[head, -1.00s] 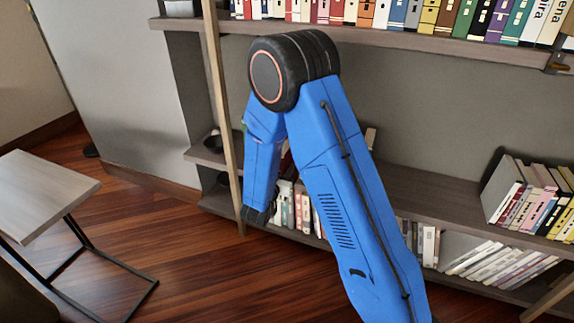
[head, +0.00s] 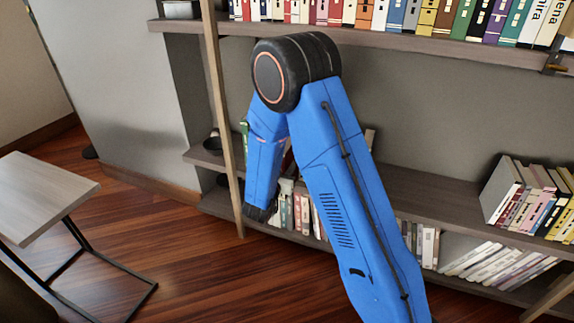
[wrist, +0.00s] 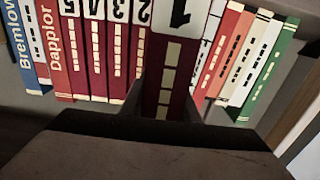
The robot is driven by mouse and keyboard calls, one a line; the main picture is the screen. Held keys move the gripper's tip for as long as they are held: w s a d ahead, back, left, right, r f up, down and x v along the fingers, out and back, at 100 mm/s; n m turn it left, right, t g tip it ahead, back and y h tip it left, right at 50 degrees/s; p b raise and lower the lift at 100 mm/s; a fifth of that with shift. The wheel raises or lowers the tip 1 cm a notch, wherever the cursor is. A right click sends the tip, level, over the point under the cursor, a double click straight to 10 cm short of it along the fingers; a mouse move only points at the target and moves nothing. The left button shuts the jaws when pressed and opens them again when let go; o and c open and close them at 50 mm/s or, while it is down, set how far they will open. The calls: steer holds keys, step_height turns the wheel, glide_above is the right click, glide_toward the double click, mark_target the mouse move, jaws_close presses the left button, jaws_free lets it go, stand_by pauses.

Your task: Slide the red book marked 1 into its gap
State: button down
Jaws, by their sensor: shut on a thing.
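The red book marked 1 (wrist: 172,75) is upright in the middle of the wrist view, its dark red spine facing the camera and its white label upside down. My gripper (wrist: 168,112) is shut on this book, with a finger at each side of the spine. Behind it stands a row of books, with dark red volumes marked 2, 3, 4 and 5 (wrist: 95,50) to its left. The held book covers the part of the row directly behind it, so the gap cannot be made out.
To the right of the held book stand a red, a white and a green book (wrist: 268,75). A blue book (wrist: 30,60) is at far left. The head view shows an upper shelf of books (head: 400,40), a lower shelf (head: 415,190) and a side table (head: 45,195).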

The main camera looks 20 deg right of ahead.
steer(key=shift+w+d, duration=0.4)
steer(key=shift+w, duration=0.15)
stand_by(0.4)
steer(key=shift+w+d, duration=0.4)
steer(key=shift+w, duration=0.2)
steer(key=shift+w+d, duration=0.15)
steer(key=shift+w, duration=0.05)
stand_by(0.3)
steer(key=shift+f, duration=0.15)
stand_by(0.8)
steer(key=c, duration=1.3)
jaws_free()
steer(key=v, duration=1.7)
steer(key=shift+s, duration=0.15)
